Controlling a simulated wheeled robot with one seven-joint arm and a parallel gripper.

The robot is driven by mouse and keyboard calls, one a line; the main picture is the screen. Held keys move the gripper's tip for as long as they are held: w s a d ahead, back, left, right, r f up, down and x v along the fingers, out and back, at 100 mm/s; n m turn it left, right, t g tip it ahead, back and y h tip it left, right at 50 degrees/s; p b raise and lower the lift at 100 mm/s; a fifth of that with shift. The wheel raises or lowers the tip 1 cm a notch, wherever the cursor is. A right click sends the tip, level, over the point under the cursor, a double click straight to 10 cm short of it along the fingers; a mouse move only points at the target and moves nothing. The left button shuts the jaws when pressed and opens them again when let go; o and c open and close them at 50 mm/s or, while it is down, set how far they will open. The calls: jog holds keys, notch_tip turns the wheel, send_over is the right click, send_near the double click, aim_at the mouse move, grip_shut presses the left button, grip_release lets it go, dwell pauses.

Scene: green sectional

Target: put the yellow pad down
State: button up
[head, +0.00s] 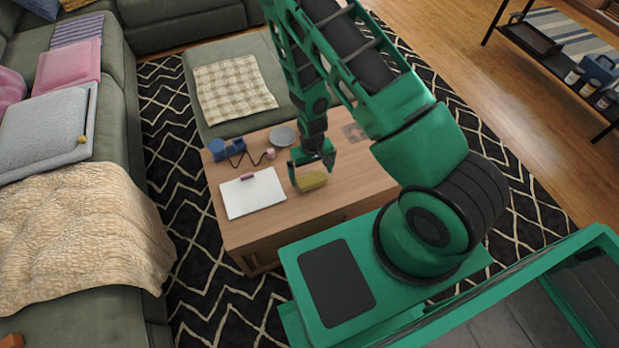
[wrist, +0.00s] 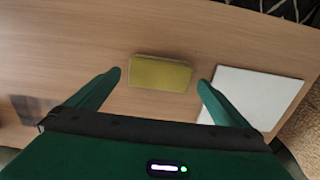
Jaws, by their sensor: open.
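The yellow pad (head: 312,181) lies on the wooden coffee table (head: 350,195), to the right of a white sheet or board. In the wrist view the yellow pad (wrist: 161,73) lies between and a little beyond the two fingertips, with a gap on each side. My gripper (head: 311,176) is low over the table at the pad. It also shows in the wrist view (wrist: 160,77), with its fingers spread wide and touching nothing that I can see.
A white board (head: 253,193) with a small pink item on it lies left of the pad. A blue object (head: 227,149) with a dark cord and a grey round dish (head: 283,137) are at the table's back. Bare wood lies right of the pad. Green sofas surround the left and back.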

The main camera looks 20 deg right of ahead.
notch_tip(320, 180, up, 8)
notch_tip(320, 180, up, 14)
jog(key=m, duration=0.1)
send_over(311, 179)
jog(key=d, duration=0.7)
jog(key=s+d+r+m, duration=0.1)
jog(key=s+d+r, duration=0.2)
jog(key=r, duration=0.3)
jog(key=s+d+r+m, duration=0.1)
jog(key=s+d+r, duration=0.15)
jog(key=r, duration=0.25)
jog(key=s+d+r+m, duration=0.3)
jog(key=s+d+r, duration=0.1)
jog(key=s+r, duration=1)
jog(key=s, duration=0.4)
jog(key=shift+d, duration=0.2)
jog(key=shift+w, duration=0.1)
jog(key=shift+w+f, duration=0.3)
jog(key=shift+w, duration=0.3)
